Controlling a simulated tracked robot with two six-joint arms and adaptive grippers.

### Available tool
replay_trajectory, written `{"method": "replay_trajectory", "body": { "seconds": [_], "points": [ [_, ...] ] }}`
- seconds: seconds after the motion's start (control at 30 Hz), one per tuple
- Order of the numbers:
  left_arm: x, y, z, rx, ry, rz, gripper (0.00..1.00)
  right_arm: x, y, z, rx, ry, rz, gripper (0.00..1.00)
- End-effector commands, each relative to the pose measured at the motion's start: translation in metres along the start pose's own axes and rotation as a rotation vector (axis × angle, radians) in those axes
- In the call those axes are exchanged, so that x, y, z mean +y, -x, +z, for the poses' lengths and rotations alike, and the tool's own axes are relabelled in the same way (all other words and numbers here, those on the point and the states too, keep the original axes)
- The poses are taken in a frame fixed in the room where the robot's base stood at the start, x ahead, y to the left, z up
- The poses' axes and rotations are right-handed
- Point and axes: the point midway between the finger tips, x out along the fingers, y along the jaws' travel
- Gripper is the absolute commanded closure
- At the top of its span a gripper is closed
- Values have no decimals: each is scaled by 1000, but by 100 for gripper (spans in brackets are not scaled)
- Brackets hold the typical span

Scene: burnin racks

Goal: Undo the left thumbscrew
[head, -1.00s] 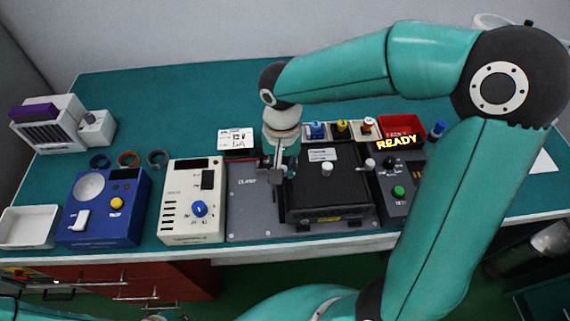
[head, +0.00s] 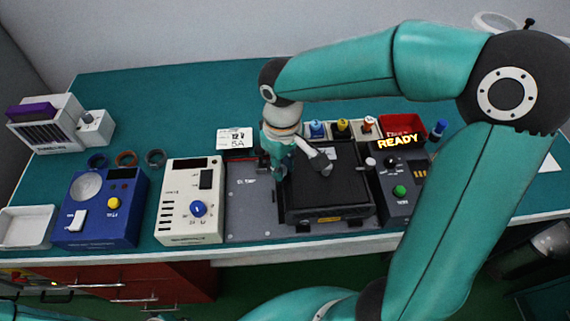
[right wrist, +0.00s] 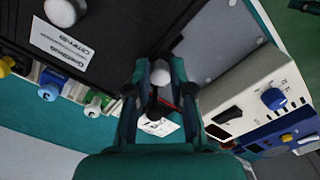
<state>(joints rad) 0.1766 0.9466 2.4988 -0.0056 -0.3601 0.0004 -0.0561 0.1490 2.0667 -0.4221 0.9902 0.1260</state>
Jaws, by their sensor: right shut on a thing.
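A black box (head: 335,193) sits on a grey plate (head: 250,213) near the bench's front edge. My right gripper (head: 281,172) is at the box's left edge. In the right wrist view its fingers (right wrist: 160,84) are closed around the pale round head of the left thumbscrew (right wrist: 160,74). The gripper hides that thumbscrew in the head view. The right thumbscrew (head: 371,163) stands at the box's other side. My left gripper is out of view.
A cream instrument (head: 190,218) and a blue instrument (head: 100,225) stand left of the plate. Right is a dark control unit (head: 397,207) with a lit READY sign (head: 397,141). Coloured-top items and a red bin (head: 400,123) stand behind.

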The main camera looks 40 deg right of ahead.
Motion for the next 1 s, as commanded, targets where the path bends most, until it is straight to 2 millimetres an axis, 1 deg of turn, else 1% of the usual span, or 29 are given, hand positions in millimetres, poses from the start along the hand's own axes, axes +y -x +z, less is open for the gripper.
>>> {"method": "replay_trajectory", "body": {
  "seconds": [0.3,0.5,0.73,1.0],
  "points": [
    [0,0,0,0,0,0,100,-1,0,-1,3,294,-3,100],
    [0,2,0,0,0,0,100,0,0,-1,3,453,-3,100],
    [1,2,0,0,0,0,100,0,0,-1,3,575,-3,100],
    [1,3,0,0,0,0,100,0,0,-1,4,632,-2,100]
  ]
}}
